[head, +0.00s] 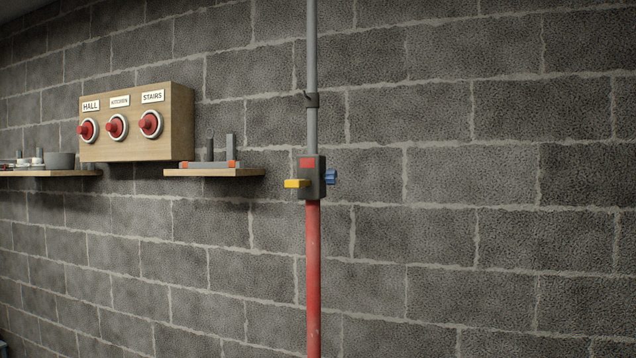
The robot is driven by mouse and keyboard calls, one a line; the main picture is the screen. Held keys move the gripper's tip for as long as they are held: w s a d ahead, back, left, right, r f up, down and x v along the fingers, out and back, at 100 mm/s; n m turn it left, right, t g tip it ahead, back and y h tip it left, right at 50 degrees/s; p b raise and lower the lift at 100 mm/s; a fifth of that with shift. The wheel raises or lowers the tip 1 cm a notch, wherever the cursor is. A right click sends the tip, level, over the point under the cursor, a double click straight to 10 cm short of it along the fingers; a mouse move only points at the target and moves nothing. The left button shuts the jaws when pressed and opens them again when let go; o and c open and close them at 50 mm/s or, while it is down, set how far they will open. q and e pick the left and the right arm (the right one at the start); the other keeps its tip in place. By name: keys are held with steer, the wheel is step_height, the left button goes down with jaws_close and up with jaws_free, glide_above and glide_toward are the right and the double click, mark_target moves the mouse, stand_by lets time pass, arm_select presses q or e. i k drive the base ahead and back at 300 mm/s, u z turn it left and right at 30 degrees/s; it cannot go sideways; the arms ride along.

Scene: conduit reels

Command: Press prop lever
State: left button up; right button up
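A vertical prop (313,260) stands in front of the block wall, red in its lower part and grey in its upper tube (312,60). A dark grey housing (314,178) with a red patch sits where the two parts meet. A yellow lever (296,183) sticks out to the left of the housing, roughly level. Neither of my grippers is in the head view.
A wooden box (182,120) with three red knobs labelled HALL, KITCHEN and STAIRS hangs on the wall at left. The wall right of the prop is bare.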

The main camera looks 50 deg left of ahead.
mark_target(289, 183)
steer(key=z, duration=0.35)
steer(key=k, duration=0.75)
steer(key=u, duration=0.95)
steer(key=i, duration=1.15)
steer(key=u, duration=1)
